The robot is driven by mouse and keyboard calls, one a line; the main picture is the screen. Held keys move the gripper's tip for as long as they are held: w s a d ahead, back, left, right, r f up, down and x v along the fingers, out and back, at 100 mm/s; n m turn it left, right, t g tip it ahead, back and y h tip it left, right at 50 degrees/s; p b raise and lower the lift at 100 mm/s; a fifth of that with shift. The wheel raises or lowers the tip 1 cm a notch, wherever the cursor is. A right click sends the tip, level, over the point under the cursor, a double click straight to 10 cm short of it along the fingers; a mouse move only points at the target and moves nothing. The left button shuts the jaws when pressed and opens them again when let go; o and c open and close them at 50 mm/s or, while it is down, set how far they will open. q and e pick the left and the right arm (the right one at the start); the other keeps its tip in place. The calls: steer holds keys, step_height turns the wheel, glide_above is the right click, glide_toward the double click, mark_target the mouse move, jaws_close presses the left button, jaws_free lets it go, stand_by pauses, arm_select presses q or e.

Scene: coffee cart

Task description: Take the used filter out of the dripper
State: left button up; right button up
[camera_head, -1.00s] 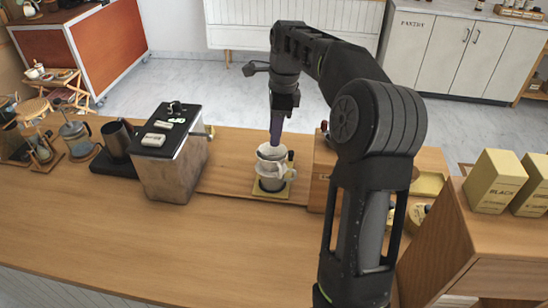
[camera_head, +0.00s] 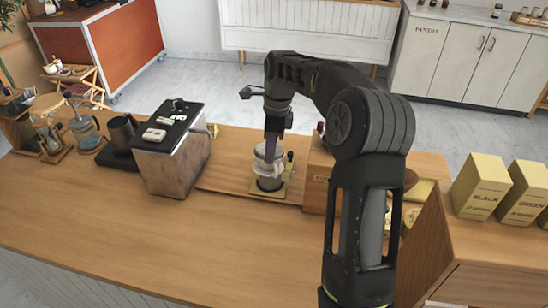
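The white dripper (camera_head: 266,169) sits on top of a glass server (camera_head: 269,184) on a small yellowish stand (camera_head: 283,192) on the wooden counter. My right gripper (camera_head: 270,152) points straight down, with its purplish fingers reaching into the dripper's mouth. The fingertips are hidden inside the dripper, so I cannot tell whether they are open or shut. The used filter cannot be made out apart from the pale dripper. My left gripper is not in view.
A boxy metal machine (camera_head: 171,158) stands left of the dripper. A wooden box (camera_head: 317,182) is close on its right. Yellow boxes (camera_head: 478,187) stand on a wooden cabinet at right. The front counter (camera_head: 150,235) is clear.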

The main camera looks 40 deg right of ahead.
steer(key=shift+c, duration=0.3)
jaws_close()
stand_by(0.3)
stand_by(1.1)
